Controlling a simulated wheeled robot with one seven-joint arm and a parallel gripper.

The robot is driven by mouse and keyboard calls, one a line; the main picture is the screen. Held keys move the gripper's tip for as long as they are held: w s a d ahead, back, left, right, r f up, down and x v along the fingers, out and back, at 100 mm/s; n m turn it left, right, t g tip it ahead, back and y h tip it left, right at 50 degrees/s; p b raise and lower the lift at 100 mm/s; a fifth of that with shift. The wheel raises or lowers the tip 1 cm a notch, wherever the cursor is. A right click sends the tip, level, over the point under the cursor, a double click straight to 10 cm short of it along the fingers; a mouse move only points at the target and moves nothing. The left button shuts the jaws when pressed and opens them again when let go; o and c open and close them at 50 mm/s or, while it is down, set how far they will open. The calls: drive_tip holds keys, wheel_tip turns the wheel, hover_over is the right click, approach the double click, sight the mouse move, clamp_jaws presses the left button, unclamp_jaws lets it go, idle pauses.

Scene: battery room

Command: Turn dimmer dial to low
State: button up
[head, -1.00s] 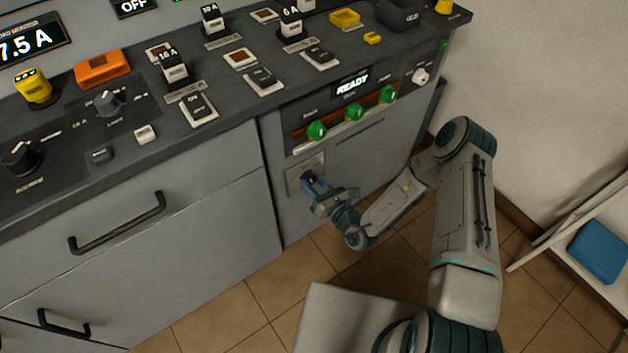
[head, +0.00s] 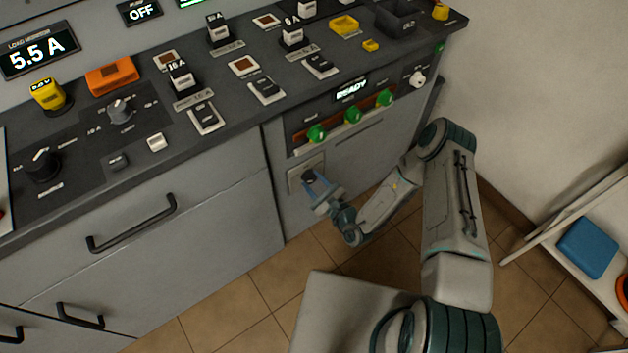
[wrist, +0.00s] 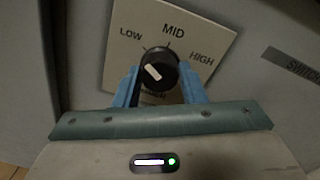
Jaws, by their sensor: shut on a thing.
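The dimmer dial (wrist: 157,73) is a round black knob with a pale pointer mark. It sits on a square beige plate (wrist: 227,30) marked LOW, MID and HIGH. The mark slants up and left, on the LOW side of the plate. In the head view the plate (head: 294,181) is on the cabinet front, below the READY panel, and its dial is partly hidden by my gripper (head: 313,181). In the wrist view my gripper (wrist: 160,84) has its blue fingers on either side of the knob, shut on it.
The cabinet's grey front (head: 340,170) stands close to my gripper. A control desk above holds switches, green knobs (head: 353,114) and a load display (head: 40,52) reading 5.5 A. Drawer handles (head: 132,225) stick out at left. Tiled floor (head: 235,295) is open below.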

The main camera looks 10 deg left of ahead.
drive_tip(key=shift+n, duration=0.3)
drive_tip(key=o, duration=1)
drive_tip(key=v, duration=1.3)
drive_tip(key=shift+s+d+p, duration=0.25)
drive_tip(key=shift+d+p, duration=0.05)
drive_tip(key=shift+p, duration=0.1)
drive_tip(key=shift+f, duration=0.1)
